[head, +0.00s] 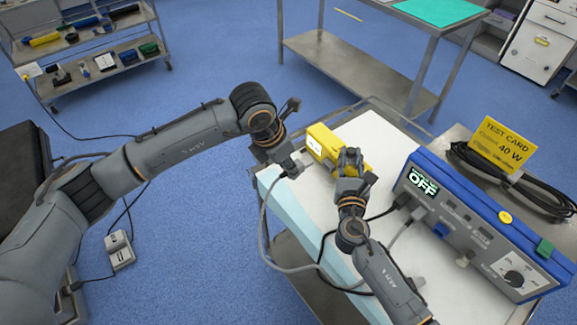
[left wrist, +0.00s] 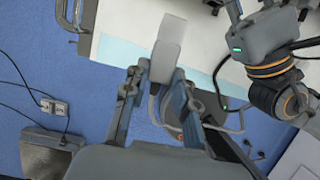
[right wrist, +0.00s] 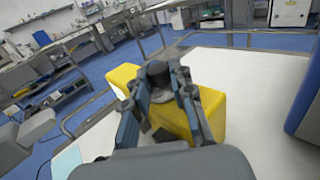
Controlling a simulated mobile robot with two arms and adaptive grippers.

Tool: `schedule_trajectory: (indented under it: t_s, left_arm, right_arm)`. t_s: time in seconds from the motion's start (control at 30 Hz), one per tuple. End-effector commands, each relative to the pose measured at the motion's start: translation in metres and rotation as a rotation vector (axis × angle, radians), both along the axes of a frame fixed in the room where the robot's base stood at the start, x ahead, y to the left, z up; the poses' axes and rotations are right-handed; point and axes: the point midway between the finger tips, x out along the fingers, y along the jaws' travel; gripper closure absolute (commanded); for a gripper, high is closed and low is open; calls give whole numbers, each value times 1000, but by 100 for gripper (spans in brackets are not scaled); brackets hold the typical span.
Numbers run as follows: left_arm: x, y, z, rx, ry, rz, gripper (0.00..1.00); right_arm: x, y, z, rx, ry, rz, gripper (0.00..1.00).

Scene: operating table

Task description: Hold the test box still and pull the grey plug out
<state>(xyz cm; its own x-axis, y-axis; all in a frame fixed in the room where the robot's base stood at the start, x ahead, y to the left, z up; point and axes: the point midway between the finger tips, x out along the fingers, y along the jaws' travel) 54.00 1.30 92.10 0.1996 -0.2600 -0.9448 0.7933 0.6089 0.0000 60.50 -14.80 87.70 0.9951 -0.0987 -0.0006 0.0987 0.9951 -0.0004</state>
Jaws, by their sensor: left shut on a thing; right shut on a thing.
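The yellow test box (head: 322,143) stands on the white top of the cart, its pale face turned to the left. My right gripper (head: 351,160) is shut on it from the near side. In the right wrist view, the fingers close on a dark part in front of the yellow box (right wrist: 211,105). My left gripper (head: 284,160) is shut on the light grey plug (head: 294,168), left of the box and apart from its face. In the left wrist view the plug (left wrist: 166,48) sticks out beyond the fingers, with no box at its tip.
A grey cord (head: 265,235) loops down from the plug past the cart's edge. Right of my right arm stands a blue and grey unit (head: 470,225) reading OFF, with cables plugged in. A yellow test card (head: 503,143) and a coiled black cable (head: 470,165) are behind it.

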Motion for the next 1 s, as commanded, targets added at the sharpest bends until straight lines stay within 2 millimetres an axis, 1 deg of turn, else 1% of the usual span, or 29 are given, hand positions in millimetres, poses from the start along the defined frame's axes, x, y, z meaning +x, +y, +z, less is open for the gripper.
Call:
schedule_trajectory:
  t_s: [0.1,0.13,0.17,0.2,0.27,0.57,0.67,0.77,1.0]
  left_arm:
    - [0,0,0,-1,-1,0,100]
    - [0,0,0,-1,-1,0,100]
    - [0,0,0,-1,-1,0,100]
    - [0,0,0,-1,-1,0,100]
    - [0,0,0,-1,-1,0,100]
    - [0,0,0,-1,-1,0,100]
    - [0,0,0,-1,-1,0,100]
    - [0,0,0,-1,-1,0,100]
    - [0,0,0,-1,-1,0,100]
  right_arm:
    - [0,0,0,0,0,0,100]
    - [0,0,0,0,0,0,75]
    - [0,0,0,0,0,0,68]
    - [0,0,0,0,0,0,60]
    - [0,0,0,0,0,0,50]
    - [-1,0,0,0,0,0,50]
    - [-7,1,-1,0,1,1,50]
    - [-22,2,-1,0,2,2,50]
    - [-74,7,-1,0,3,1,50]
